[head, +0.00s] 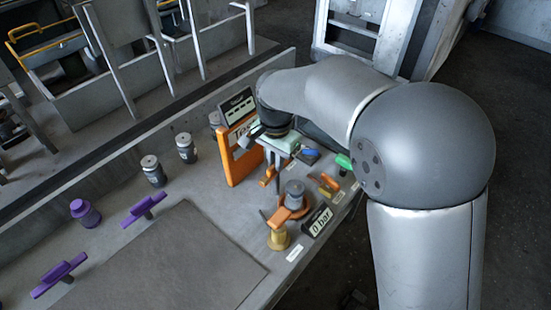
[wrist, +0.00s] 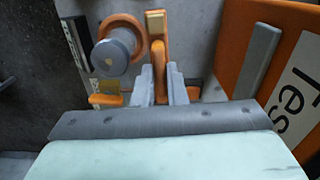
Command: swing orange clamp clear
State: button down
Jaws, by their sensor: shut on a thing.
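The orange clamp (head: 285,213) sits at a grey cylindrical fitting (head: 294,190), next to a brass-coloured piece (head: 278,238). In the wrist view its orange ring (wrist: 134,28) lies around the grey fitting (wrist: 112,55), and an orange bar (wrist: 160,60) runs beside it down between my fingers. My gripper (head: 270,168) points down at the bench; its fingers (wrist: 160,92) are shut on that orange bar. The exact contact is partly hidden by the gripper body in the wrist view and is small in the head view.
An upright orange frame (head: 238,150) stands close left of my gripper. A "0 bar" display (head: 318,220) stands right of the clamp. Blue (head: 310,154) and green (head: 343,161) items lie behind. Purple handles (head: 60,273) and a flat grey plate (head: 165,260) are at left.

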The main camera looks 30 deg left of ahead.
jog(key=shift+r+m, duration=0.1)
jog(key=shift+m, duration=0.2)
jog(key=c, duration=1.5)
grip_release()
jog(key=shift+o, duration=0.2)
notch_tip(320, 180, up, 17)
jog(key=shift+r, duration=0.2)
